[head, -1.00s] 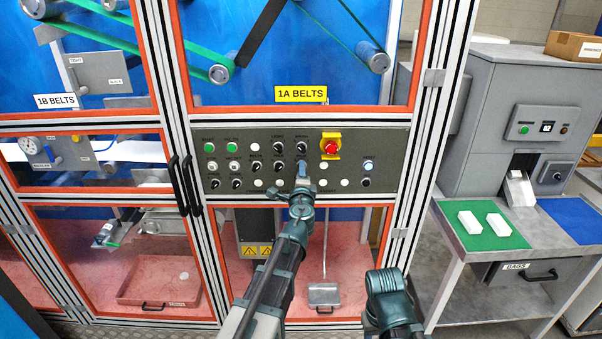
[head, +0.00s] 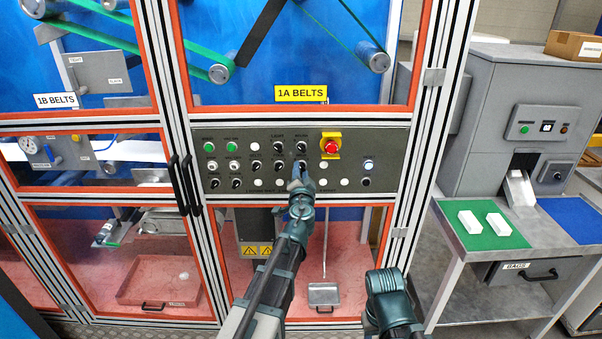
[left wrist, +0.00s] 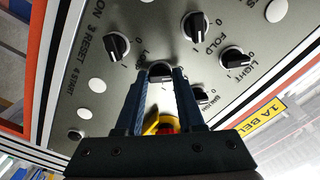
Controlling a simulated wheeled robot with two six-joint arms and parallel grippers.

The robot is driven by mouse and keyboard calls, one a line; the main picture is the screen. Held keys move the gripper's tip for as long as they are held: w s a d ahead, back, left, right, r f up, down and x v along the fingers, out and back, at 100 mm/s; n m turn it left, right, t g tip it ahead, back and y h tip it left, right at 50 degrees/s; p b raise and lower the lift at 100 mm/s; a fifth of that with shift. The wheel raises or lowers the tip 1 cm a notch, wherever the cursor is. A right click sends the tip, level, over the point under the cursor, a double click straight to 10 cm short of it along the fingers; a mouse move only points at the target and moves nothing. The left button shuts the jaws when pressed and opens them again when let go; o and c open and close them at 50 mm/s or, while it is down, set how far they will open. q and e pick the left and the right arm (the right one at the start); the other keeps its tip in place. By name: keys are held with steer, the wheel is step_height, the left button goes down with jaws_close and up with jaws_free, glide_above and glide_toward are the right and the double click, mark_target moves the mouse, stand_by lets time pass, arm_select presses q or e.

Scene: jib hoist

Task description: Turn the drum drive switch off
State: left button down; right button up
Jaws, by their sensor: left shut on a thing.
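The grey control panel (head: 222,170) carries rows of black rotary switches, lamps and buttons. My left gripper (head: 299,170) is at the panel, below the middle of its top edge. In the left wrist view my left gripper (left wrist: 163,76) is shut on a dark switch knob (left wrist: 160,70), one finger on each side. The label by this knob is partly hidden, and I cannot read a drum drive label anywhere. The FOLD switch (left wrist: 197,27) and LIGHT switch (left wrist: 233,57) are beside it. The right arm shows at the lower right, but its fingers are not visible.
A red emergency stop on a yellow plate (head: 331,146) is just up and right of the left gripper. Black door handles (head: 185,185) stand left of the panel. A table with a green mat (head: 470,238) stands at the right.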

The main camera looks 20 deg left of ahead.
arm_select(q)
steer(key=shift+n, duration=0.6)
steer(key=c, duration=0.5)
jaws_free()
